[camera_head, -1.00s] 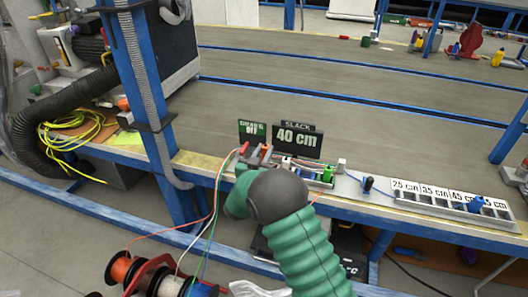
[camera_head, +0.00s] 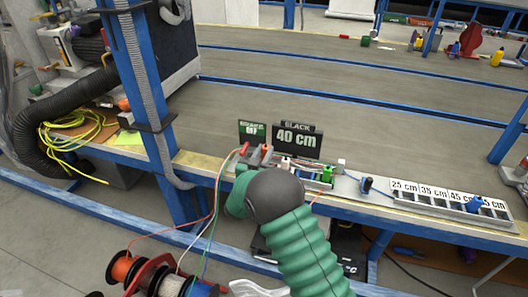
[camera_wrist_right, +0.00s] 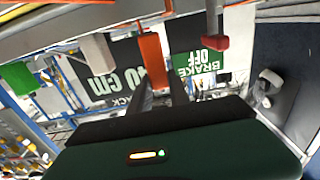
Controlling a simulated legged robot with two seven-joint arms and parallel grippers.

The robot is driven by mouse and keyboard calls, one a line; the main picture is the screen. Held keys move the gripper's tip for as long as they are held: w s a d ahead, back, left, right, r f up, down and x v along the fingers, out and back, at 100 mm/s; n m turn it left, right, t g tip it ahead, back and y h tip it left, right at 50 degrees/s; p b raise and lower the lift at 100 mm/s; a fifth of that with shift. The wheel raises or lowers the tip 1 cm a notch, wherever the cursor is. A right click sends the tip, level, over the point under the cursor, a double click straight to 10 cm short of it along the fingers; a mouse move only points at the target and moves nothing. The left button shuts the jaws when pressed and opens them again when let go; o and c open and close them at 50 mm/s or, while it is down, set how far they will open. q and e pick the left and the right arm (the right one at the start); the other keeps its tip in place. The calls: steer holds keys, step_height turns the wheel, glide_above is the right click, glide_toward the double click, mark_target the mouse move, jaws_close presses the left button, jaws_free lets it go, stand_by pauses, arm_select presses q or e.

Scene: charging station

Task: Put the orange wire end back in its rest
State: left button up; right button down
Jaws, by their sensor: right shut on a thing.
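An orange wire end (camera_wrist_right: 151,60) shows as an upright orange block in the right wrist view. My right gripper (camera_wrist_right: 162,88) is shut on it, with the two dark fingers on either side of its lower part. I cannot make out the orange end's rest. My left gripper is not in view.
A red wire end (camera_wrist_right: 215,42) hangs close beside the orange one. A grey-white block (camera_wrist_right: 97,50) is on the other side. A "40 cm" sign (camera_head: 298,139) and a brake sign (camera_head: 252,133) stand behind. A slotted length tray (camera_head: 440,205) lies to the right.

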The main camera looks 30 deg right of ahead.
stand_by(0.5)
steer(key=shift+f+b, duration=0.95)
steer(key=shift+f, duration=1.05)
steer(key=c, duration=1.1)
jaws_free()
steer(key=shift+c, duration=0.2)
steer(key=shift+s+a+r+p, duration=0.1)
steer(key=shift+s+a+p, duration=0.1)
steer(key=shift+a+p, duration=0.1)
steer(key=p+v, duration=0.5)
steer(key=v, duration=1.1)
steer(key=shift+p, duration=0.3)
